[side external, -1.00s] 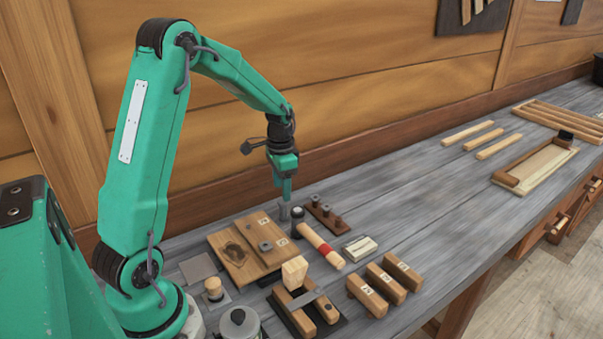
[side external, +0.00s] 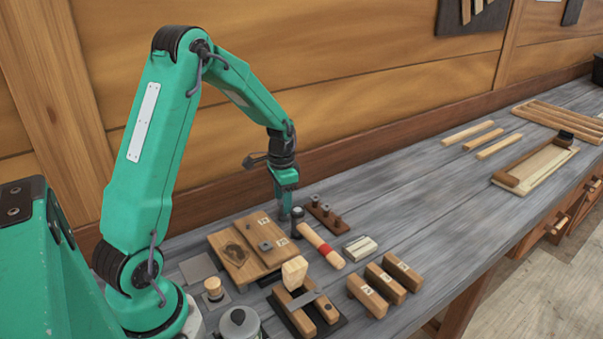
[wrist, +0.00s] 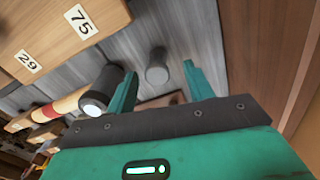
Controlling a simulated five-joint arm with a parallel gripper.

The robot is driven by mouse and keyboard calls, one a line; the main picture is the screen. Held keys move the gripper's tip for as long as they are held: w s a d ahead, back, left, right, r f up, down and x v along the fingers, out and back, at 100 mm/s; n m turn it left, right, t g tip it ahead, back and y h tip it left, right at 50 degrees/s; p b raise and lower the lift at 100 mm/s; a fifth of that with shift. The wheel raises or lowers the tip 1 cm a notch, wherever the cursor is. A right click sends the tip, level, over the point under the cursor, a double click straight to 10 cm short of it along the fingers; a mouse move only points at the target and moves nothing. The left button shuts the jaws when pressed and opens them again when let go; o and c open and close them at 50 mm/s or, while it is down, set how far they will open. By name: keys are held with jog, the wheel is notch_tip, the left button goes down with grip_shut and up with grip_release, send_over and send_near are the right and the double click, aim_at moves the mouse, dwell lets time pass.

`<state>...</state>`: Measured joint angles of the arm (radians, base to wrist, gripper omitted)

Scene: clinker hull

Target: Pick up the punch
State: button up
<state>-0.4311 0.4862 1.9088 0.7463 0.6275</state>
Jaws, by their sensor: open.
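A grey cylinder (side external: 283,213), which looks like the punch, stands upright on the bench below my gripper (side external: 285,203). In the wrist view the grey cylinder (wrist: 156,72) shows its round end between the two green fingertips of my gripper (wrist: 159,76), a little ahead of them. My gripper is open, pointing down, with nothing held. The fingers partly hide the cylinder in the side view, and I cannot tell exactly how far they are above or around it.
A hammer with a dark head (wrist: 97,92) and red-banded handle (side external: 320,246) lies close beside the cylinder. A wooden board (side external: 236,262) with number labels is to the left. A dark rack (side external: 330,222) with pegs stands at right.

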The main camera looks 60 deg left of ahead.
jog(key=shift+d+f, duration=0.2)
jog(key=shift+f, duration=1.75)
jog(key=shift+c, duration=0.2)
grip_shut()
